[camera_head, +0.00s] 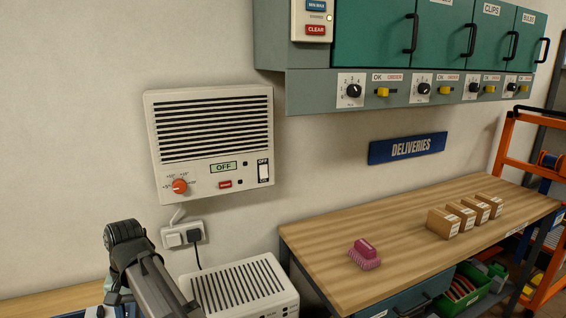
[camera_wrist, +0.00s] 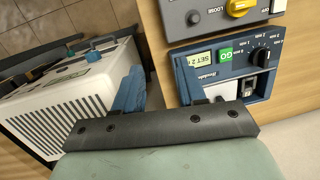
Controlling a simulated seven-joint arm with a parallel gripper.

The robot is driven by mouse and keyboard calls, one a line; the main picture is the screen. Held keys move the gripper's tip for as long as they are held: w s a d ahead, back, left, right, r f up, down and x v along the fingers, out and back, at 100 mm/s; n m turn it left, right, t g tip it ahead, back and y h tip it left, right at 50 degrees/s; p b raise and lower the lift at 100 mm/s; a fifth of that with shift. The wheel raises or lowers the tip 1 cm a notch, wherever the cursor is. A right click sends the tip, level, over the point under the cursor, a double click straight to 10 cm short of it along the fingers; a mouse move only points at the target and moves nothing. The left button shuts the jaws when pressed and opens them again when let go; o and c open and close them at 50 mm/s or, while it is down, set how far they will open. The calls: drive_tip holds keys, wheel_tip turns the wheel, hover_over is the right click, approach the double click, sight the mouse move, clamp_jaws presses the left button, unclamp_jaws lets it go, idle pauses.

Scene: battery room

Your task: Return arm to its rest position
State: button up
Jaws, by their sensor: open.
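My gripper (camera_wrist: 158,82) shows in the wrist view with its two blue fingers apart and nothing between them. A blue device (camera_wrist: 222,60) with a lit display reading "SET 2", a green GO button and a black knob lies beside the right finger. I cannot tell whether the finger touches it. A white vented box (camera_wrist: 85,95) is to the left of the left finger. In the head view my arm (camera_head: 148,268) reaches into the lower left corner, and the gripper's fingers cannot be made out there.
A wall heater (camera_head: 210,145) showing OFF hangs above a socket (camera_head: 182,236) and a white vented box (camera_head: 240,290). Green cabinets (camera_head: 375,35) hang above. A grey panel with a yellow knob (camera_wrist: 238,8) adjoins the blue device.

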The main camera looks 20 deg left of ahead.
drive_tip(key=w+d+f+m+g, duration=0.15)
drive_tip(key=w+d+f, duration=0.25)
drive_tip(key=d+f, duration=0.85)
drive_tip(key=w+d+f+m, duration=0.2)
drive_tip(key=w+d+f, duration=0.3)
drive_tip(key=d+f, duration=0.8)
drive_tip(key=w+d+f+m+g, duration=0.15)
drive_tip(key=w+d+f, duration=0.25)
drive_tip(key=d+f, duration=0.9)
drive_tip(key=s+d+f+m, duration=0.1)
drive_tip(key=s+d+f, duration=0.3)
drive_tip(key=d, duration=0.5)
drive_tip(key=s+d+f+m, duration=0.1)
drive_tip(key=s+d+f, duration=0.1)
drive_tip(key=d+f, duration=0.5)
drive_tip(key=s+d+f+g, duration=0.1)
drive_tip(key=s+d+f, duration=0.1)
drive_tip(key=s+d, duration=0.4)
drive_tip(key=s+d+f+m, duration=0.1)
drive_tip(key=s+d+f, duration=0.2)
drive_tip(key=s+d, duration=0.4)
drive_tip(key=shift+s+f+g, duration=0.35)
drive_tip(key=shift+s+g, duration=0.05)
drive_tip(key=shift+s, duration=0.15)
